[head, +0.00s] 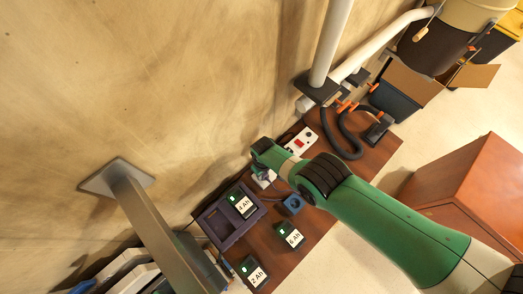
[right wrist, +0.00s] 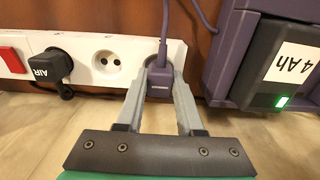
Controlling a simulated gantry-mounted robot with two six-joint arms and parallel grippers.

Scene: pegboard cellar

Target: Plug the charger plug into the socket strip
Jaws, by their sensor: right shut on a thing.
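The white socket strip (right wrist: 88,48) runs along the wall side of the bench, with one empty round socket (right wrist: 107,63) in plain view. In the head view its end with the red switch (head: 301,140) shows. My right gripper (right wrist: 160,88) is shut on the purple charger plug (right wrist: 160,80), which is in front of the strip's right-hand socket. I cannot tell how deep the plug sits. In the head view my right gripper (head: 263,178) is beside the charger, and its arm hides most of the strip. My left gripper is out of view.
A black plug marked AIR (right wrist: 50,66) sits in the strip. The purple charger (head: 222,231) holds a 4 Ah battery (head: 243,204), close right of my gripper in the wrist view. Batteries marked 6 Ah (head: 289,236) and 2 Ah (head: 254,272) and a blue item (head: 293,204) stand nearby.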

